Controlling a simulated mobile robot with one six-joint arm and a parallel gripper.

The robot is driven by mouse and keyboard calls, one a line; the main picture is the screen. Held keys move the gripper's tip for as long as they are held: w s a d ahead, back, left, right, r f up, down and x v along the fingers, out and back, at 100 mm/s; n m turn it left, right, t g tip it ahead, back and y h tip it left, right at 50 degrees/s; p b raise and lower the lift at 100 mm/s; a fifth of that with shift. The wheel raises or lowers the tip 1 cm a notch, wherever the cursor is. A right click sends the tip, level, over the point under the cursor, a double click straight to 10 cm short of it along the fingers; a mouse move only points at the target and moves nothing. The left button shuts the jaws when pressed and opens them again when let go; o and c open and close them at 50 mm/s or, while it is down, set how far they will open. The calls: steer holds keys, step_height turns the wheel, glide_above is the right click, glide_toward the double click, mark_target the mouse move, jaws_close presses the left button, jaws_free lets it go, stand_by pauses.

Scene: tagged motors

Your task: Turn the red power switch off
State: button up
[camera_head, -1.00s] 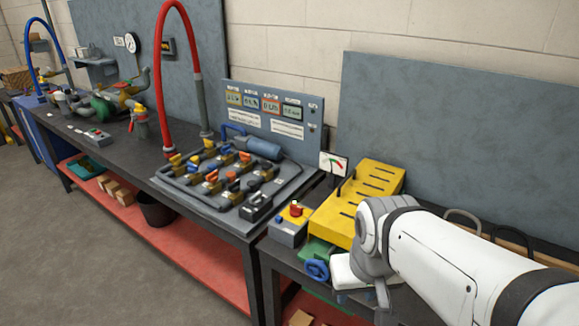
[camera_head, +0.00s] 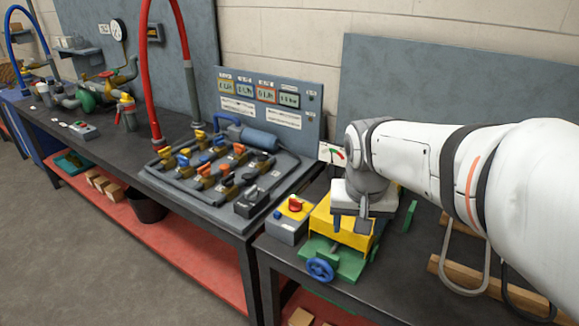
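A grey control box (camera_head: 287,230) with a yellow top stands near the left end of the right bench. A red switch knob (camera_head: 295,204) sits on its top. I cannot tell from its shape whether it is on or off. My gripper (camera_head: 350,226) points down over the yellow machine block, just right of the box. Its two fingers look apart, with nothing held between them. It is not touching the red knob.
A green vise-like base (camera_head: 345,266) with a blue handwheel (camera_head: 319,270) is in front of the yellow block (camera_head: 325,222). A manifold board (camera_head: 190,196) fills the left bench's near end. Cable loops (camera_head: 462,285) hang at right.

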steer(key=w+a+f+m+b, duration=0.1)
steer(key=w+a+b, duration=0.15)
steer(key=w, duration=0.35)
steer(key=w+a+f+m+b, duration=0.1)
steer(key=w+a+f, duration=0.15)
steer(key=w, duration=0.35)
steer(key=m+t+h+b, duration=0.1)
steer(key=m+h+b, duration=0.1)
steer(key=m+b, duration=0.1)
glide_toward(294, 200)
steer(key=f, duration=0.1)
steer(key=x, duration=0.5)
steer(key=b+x, duration=0.1)
steer(key=x, duration=0.2)
steer(key=shift+w+d+r, duration=0.3)
steer(key=shift+w+d, duration=0.05)
steer(key=shift+c, duration=0.3)
steer(key=c, duration=0.9)
